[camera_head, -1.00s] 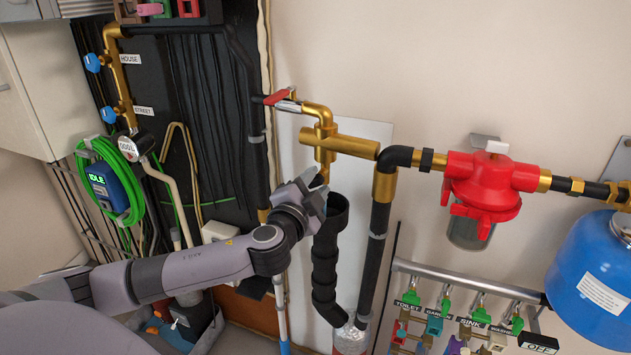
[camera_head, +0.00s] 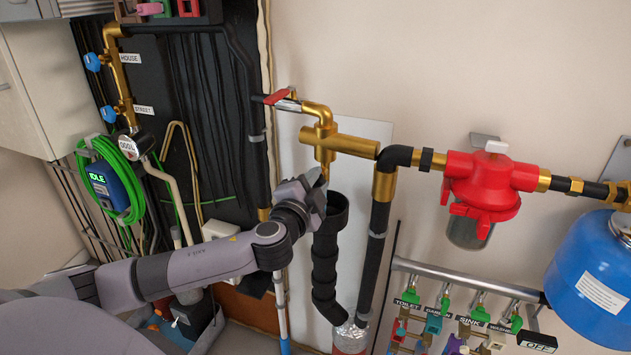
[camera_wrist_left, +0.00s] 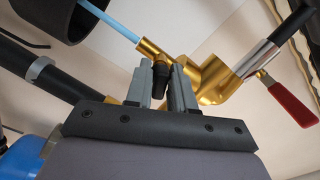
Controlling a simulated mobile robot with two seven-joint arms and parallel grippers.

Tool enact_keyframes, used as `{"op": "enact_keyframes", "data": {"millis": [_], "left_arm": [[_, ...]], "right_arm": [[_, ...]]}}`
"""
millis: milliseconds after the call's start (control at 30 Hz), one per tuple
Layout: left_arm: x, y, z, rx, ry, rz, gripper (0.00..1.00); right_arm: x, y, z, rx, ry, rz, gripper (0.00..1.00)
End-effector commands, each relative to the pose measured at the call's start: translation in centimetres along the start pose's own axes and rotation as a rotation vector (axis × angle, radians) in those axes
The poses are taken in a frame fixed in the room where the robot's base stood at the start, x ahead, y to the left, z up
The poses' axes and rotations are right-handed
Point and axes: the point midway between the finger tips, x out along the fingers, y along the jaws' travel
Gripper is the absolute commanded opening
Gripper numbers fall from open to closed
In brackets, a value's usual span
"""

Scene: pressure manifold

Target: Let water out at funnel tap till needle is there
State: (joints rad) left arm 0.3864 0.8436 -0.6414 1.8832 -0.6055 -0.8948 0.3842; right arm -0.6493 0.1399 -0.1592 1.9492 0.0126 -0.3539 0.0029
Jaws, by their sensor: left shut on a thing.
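My left gripper (camera_head: 322,185) is at the funnel tap, under the brass fitting (camera_head: 325,142) and beside the mouth of the black funnel (camera_head: 336,212). In the left wrist view, the gripper (camera_wrist_left: 161,82) is shut on the tap's black handle (camera_wrist_left: 160,72). A light blue stream of water (camera_wrist_left: 112,22) runs from the brass spout (camera_wrist_left: 152,50) towards the funnel (camera_wrist_left: 50,18). In the head view the gripper hides the handle and most of the spout. I cannot make out a gauge needle in either view. My right gripper is not in view.
A red-handled valve (camera_head: 280,97) is on the pipe above. A red filter housing (camera_head: 487,185) and a blue tank (camera_head: 597,270) are to the right. A row of green-handled taps (camera_head: 470,310) is at lower right. A green hose (camera_head: 112,180) hangs at left.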

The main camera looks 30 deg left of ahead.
Motion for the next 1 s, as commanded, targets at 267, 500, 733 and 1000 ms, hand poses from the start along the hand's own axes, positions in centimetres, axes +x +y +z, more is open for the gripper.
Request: {"op": "enact_keyframes", "data": {"millis": [267,500,733,1000], "left_arm": [[0.0,-0.1,-0.1,0.186,-0.001,0.002,0.0],[0.0,-0.1,-0.1,0.351,-0.001,0.002,0.0],[0.0,0.0,0.0,0.459,-0.002,0.002,0.0],[0.0,0.0,0.0,0.505,-0.001,0.001,0.0]], "right_arm": [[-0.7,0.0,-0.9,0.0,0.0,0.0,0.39],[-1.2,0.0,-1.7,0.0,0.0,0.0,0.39],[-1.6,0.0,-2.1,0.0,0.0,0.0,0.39],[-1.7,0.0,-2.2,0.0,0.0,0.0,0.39]]}}
